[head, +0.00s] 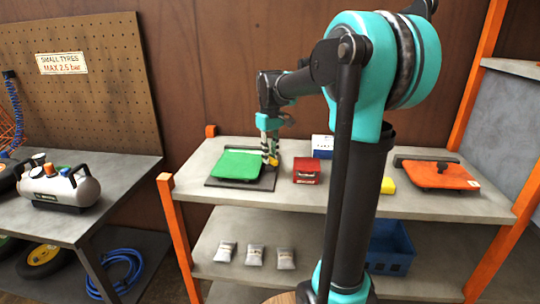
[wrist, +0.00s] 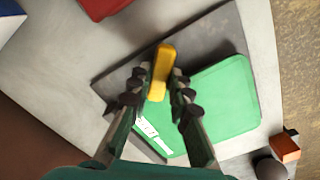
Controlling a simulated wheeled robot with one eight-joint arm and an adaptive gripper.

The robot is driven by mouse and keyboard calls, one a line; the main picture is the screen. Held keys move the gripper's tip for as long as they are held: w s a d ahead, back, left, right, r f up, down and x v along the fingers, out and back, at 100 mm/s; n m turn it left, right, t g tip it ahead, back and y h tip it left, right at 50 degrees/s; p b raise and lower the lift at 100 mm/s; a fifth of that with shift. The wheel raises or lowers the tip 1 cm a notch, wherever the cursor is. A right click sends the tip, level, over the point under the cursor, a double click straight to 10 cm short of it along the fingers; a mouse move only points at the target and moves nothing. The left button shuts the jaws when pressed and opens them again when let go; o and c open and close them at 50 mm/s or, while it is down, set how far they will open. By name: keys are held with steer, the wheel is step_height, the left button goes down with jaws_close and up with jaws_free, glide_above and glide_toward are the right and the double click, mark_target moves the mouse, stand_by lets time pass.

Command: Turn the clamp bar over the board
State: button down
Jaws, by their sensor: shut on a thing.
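The green board (head: 238,164) lies flat on a dark base plate (head: 266,181) on the upper shelf. It also shows in the wrist view (wrist: 227,98), with a white label partly hidden by my fingers. The yellow clamp bar (wrist: 163,60) stands between my fingertips at the board's edge, its far end over the bare dark plate. I cannot tell whether its near end overlaps the board. My gripper (wrist: 157,82) is shut on the clamp bar, pointing down. In the head view my gripper (head: 269,150) is at the board's right edge.
A red box (head: 306,171) stands close right of the plate, with a blue-and-white box (head: 322,146) behind it. An orange-red panel (head: 436,175) lies farther right. An orange shelf post (head: 176,235) rises at the left front. The wooden wall is close behind.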

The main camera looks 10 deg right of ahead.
mark_target(270, 157)
steer(key=n, duration=0.4)
steer(key=shift+n, duration=2.2)
steer(key=c, duration=1.4)
jaws_free()
steer(key=shift+r, duration=0.1)
step_height(270, 157, up, 12)
